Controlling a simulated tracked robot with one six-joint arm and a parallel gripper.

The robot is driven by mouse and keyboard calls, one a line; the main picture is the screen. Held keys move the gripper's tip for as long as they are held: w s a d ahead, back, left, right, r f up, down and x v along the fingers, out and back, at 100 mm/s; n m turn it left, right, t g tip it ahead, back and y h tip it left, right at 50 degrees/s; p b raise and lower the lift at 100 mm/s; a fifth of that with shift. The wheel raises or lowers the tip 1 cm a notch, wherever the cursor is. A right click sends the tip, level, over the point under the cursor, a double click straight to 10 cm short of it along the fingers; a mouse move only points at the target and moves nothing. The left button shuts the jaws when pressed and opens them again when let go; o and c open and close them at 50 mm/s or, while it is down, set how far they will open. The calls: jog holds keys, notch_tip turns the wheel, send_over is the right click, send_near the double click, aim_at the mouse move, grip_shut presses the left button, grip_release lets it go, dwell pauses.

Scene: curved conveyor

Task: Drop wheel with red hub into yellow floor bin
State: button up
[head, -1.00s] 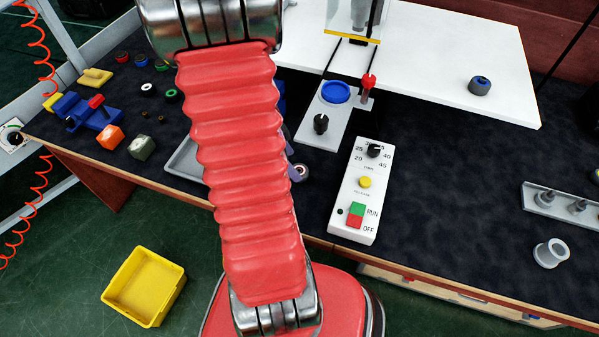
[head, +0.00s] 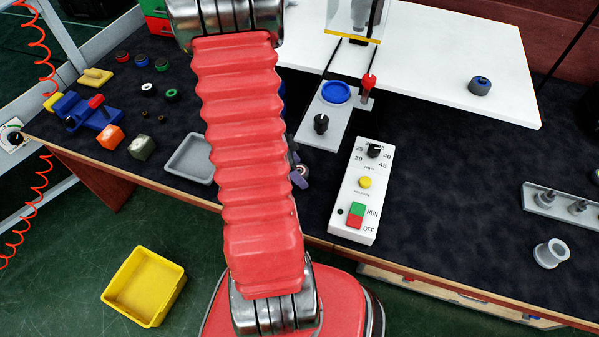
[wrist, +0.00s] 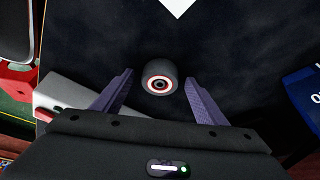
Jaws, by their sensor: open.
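In the wrist view a dark wheel (wrist: 173,72) shows a pale face with a red ring around a dark centre. My gripper (wrist: 159,77) is open, with one purple finger on each side of it; gaps show between wheel and fingers. Another wheel with a red centre (head: 122,57) lies at the bench's back left. The yellow bin (head: 127,308) stands on the green floor at lower left, apparently empty.
A grey tray (head: 187,176) is left of my arm. A white control box (head: 350,215) stands to the right, with a plate carrying a blue disc (head: 336,93) behind it. Several other wheels and a blue vise (head: 88,112) lie at left.

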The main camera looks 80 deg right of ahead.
aim_at(304, 169)
jog(key=shift+c, duration=0.5)
jog(key=c, duration=1.1)
jog(key=shift+r, duration=0.1)
jog(key=shift+c, duration=0.2)
jog(key=shift+r, duration=1.8)
jog(key=w+a, duration=0.2)
jog(key=w, duration=0.3)
jog(key=w+a, duration=0.3)
jog(key=w, duration=0.2)
jog(key=w+a, duration=0.3)
jog(key=w, duration=0.3)
jog(key=shift+a+f, duration=0.15)
jog(key=shift+a, duration=0.1)
